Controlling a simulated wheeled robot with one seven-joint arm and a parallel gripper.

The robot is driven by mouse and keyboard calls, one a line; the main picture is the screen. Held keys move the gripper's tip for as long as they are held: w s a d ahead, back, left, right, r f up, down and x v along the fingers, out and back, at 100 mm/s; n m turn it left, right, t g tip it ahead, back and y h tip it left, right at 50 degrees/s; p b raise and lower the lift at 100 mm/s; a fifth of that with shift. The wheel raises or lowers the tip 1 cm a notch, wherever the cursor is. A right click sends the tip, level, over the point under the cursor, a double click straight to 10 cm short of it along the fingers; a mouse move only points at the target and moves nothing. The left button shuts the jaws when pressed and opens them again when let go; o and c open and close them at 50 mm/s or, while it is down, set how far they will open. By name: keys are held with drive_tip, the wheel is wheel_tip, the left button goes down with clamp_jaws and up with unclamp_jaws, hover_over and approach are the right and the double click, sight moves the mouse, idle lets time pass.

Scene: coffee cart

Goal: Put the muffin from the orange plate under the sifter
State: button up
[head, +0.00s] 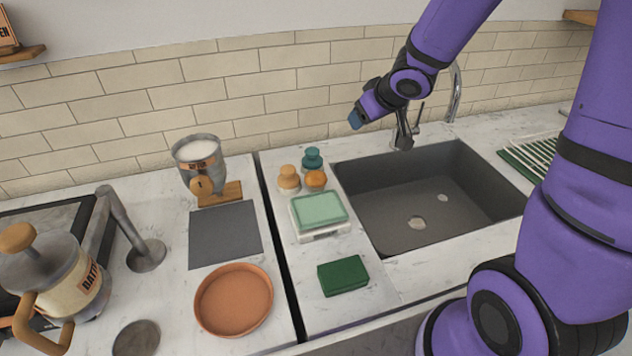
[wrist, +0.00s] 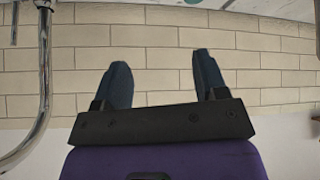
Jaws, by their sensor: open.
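The orange plate (head: 234,300) lies on the counter at the front, left of the dark gap, and looks empty. I cannot make out a muffin on it. A metal cup of white powder, which looks like the sifter (head: 199,158), stands behind a grey mat (head: 224,234), with a round tan part at its front and a wooden base (head: 220,195). What lies under the cup is not clear. My gripper (head: 357,118) is in the air near the back wall, above the sink's back left, far from plate and sifter. In the wrist view my gripper (wrist: 162,80) is open and empty.
A small orange round thing (head: 316,180) sits by a tan jar (head: 288,179) and a teal jar (head: 312,160). A scale with a green top (head: 320,209) and a green sponge (head: 343,276) lie left of the sink (head: 430,200). A press pot (head: 70,280) stands far left.

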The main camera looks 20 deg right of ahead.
sight(321, 176)
drive_tip(key=shift+w+a+f+n+g+y, duration=0.25)
drive_tip(key=shift+w+a+f+g+y, duration=0.35)
drive_tip(key=shift+a+f, duration=1.95)
drive_tip(key=shift+w+a+f+n+g+y, duration=0.3)
drive_tip(key=shift+w+a+f+y, duration=0.6)
drive_tip(key=shift+f, duration=3.2)
drive_tip(key=shift+w+a+f+n+g+y, duration=0.25)
drive_tip(key=shift+w+a+f+g+y, duration=0.4)
drive_tip(key=shift+a+f, duration=1.95)
drive_tip(key=shift+s+d+f+t, duration=0.15)
drive_tip(key=shift+d+f+t, duration=0.1)
drive_tip(key=shift+d+f, duration=0.5)
drive_tip(key=c, duration=0.6)
drive_tip(key=shift+r, duration=0.2)
wheel_tip(321, 176, up, 10)
drive_tip(key=shift+f, duration=0.1)
